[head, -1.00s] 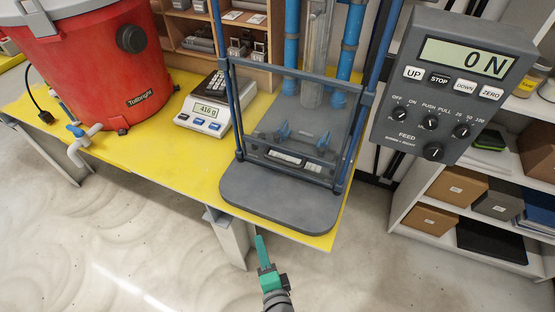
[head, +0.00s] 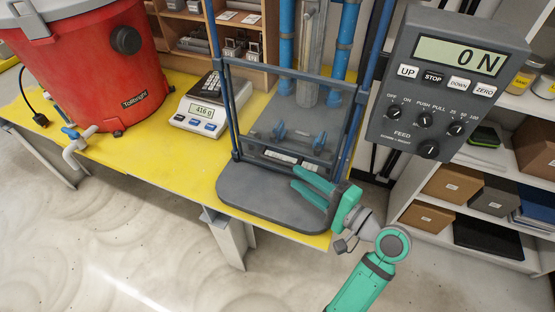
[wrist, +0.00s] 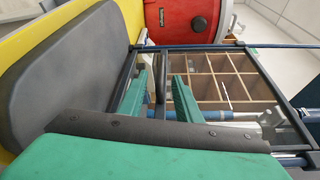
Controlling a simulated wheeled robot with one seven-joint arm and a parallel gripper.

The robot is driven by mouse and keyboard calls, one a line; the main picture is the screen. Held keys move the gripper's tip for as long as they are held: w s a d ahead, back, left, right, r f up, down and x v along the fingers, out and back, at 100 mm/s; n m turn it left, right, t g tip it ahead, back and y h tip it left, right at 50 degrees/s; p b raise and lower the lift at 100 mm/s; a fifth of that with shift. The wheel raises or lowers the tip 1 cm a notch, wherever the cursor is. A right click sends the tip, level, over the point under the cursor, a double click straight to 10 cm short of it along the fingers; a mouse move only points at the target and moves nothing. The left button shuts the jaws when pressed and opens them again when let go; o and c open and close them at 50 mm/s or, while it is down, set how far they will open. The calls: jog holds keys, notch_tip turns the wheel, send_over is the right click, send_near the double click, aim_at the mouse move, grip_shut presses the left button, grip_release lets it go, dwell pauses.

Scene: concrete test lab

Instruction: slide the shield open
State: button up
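The shield (head: 293,75) is a clear panel in a dark blue frame across the front of the test machine. It is down, its lower edge close above the grey base plate (head: 262,198). My gripper (head: 294,177) is open in front of the shield's lower edge, its green fingers pointing left. In the wrist view, my two green fingers (wrist: 161,77) stand apart, and a dark bar (wrist: 160,88), apparently the shield's handle, shows between them. I cannot tell whether either finger touches it. The shield frame (wrist: 200,46) also shows there.
A control box (head: 449,85) reading 0 N hangs at the right. Shelves with boxes (head: 456,184) stand at the right. Blue columns (head: 348,45) rise behind the shield.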

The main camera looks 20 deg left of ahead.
aim_at(281, 164)
jog(key=x, duration=1)
jog(key=shift+w+a+r, duration=0.1)
jog(key=shift+w+a, duration=0.1)
jog(key=shift+w, duration=0.05)
grip_shut()
